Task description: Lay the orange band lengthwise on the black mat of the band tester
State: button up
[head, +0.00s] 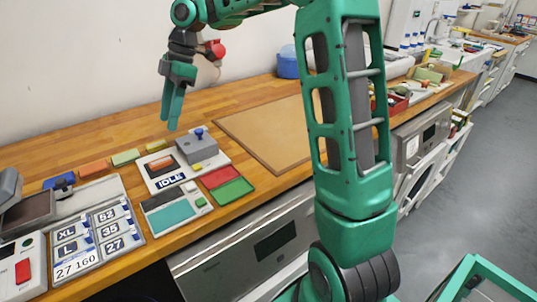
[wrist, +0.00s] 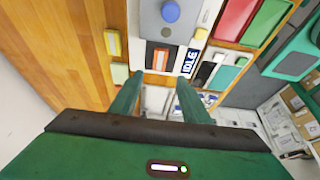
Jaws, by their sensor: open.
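The band tester (head: 205,172) is a white plate with a grey block, a blue knob and an "IDLE" sign; it also shows in the wrist view (wrist: 150,12). A small orange band (head: 160,163) lies on its black mat (head: 150,165), apparently along the mat's length. The band and the dark mat edges also show in the wrist view, with the orange band (wrist: 160,57) near the sign. My gripper (head: 172,128) is open and empty, pointing down above the counter behind the tester. In the wrist view its fingers (wrist: 155,85) show nothing between them but the background.
Orange (head: 93,169), green (head: 126,157) and yellow (head: 155,146) pieces lie in a row behind the tester. A red and green tray (head: 228,183), a teal-topped device (head: 172,214) and a size-label board (head: 98,228) stand nearby. A brown board (head: 270,130) lies to the right.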

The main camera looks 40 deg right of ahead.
jog(key=s+d+f+m+h, duration=0.1)
jog(key=s+d+f+m, duration=0.2)
jog(key=s+d+m, duration=0.4)
jog(key=s+d+f+m+h, duration=0.1)
jog(key=s+d+f+m, duration=0.2)
jog(key=s, duration=1.5)
jog(key=s+d+f+m+h, duration=0.2)
jog(key=s+d+f+m, duration=0.1)
jog(key=s+d+m, duration=0.8)
jog(key=s+m, duration=0.2)
jog(key=m, duration=0.1)
jog(key=shift+s+d, duration=0.15)
jog(key=shift+w+f, duration=0.2)
jog(key=shift+w, duration=0.45)
